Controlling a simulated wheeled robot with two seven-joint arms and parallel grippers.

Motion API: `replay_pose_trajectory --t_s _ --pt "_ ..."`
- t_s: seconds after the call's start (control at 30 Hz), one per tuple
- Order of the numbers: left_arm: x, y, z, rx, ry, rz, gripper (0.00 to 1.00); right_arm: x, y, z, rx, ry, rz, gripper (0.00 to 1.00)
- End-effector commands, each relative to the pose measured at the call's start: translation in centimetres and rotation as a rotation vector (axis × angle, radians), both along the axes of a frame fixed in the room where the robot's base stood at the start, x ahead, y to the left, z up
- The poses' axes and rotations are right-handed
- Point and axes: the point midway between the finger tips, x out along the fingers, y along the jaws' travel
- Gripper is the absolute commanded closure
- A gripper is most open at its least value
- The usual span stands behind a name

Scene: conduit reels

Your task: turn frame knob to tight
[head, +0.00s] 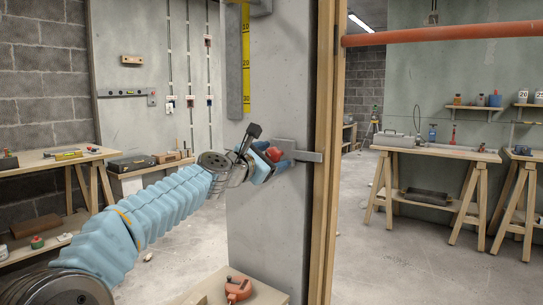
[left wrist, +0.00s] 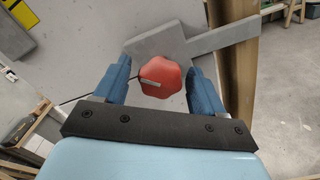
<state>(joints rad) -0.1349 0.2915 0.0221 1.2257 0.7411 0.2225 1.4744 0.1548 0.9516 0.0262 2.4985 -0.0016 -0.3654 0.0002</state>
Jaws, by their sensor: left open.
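The red frame knob (left wrist: 160,77) has a lobed rim and a pale pointer bar on its face, pointing left in the left wrist view. It sits on a grey metal bracket (left wrist: 220,38) fixed at the wall beside the wooden frame post. In the head view the knob (head: 273,154) shows small at the end of my left arm. My left gripper (head: 268,158) is open. In the left wrist view its two blue fingers (left wrist: 158,82) stand on either side of the knob, with a gap visible on each side. My right gripper is in neither view.
The wooden post (head: 327,150) rises right of the bracket. A yellow ruler (head: 246,60) hangs on the wall above my gripper. A low table (head: 262,292) with an orange tool (head: 238,288) stands below.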

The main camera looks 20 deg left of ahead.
Motion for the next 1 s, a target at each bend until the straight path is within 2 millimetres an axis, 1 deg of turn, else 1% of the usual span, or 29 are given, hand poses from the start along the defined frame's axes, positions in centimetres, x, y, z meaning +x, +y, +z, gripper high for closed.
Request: replay_pose_trajectory --t_s 0.13,0.17,0.4,0.5,0.77,1.0 --pt "-0.02 0.01 -0.01 0.0 0.0 0.0 0.31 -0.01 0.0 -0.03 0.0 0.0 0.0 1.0" --pt "-0.02 0.02 -0.02 0.0 0.0 0.0 0.34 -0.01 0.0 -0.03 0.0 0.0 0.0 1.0" --pt "-0.04 0.02 -0.02 0.0 0.0 0.0 0.7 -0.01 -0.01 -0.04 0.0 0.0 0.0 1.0" --pt "-0.04 0.02 -0.02 0.0 0.0 0.0 0.84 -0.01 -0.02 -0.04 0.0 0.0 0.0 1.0" --pt "-0.04 0.01 -0.06 0.025 -0.008 -0.001 0.84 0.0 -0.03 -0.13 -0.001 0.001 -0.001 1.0" --pt "-0.03 0.02 -0.12 0.138 -0.048 -0.001 0.85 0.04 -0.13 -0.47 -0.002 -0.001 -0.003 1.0"
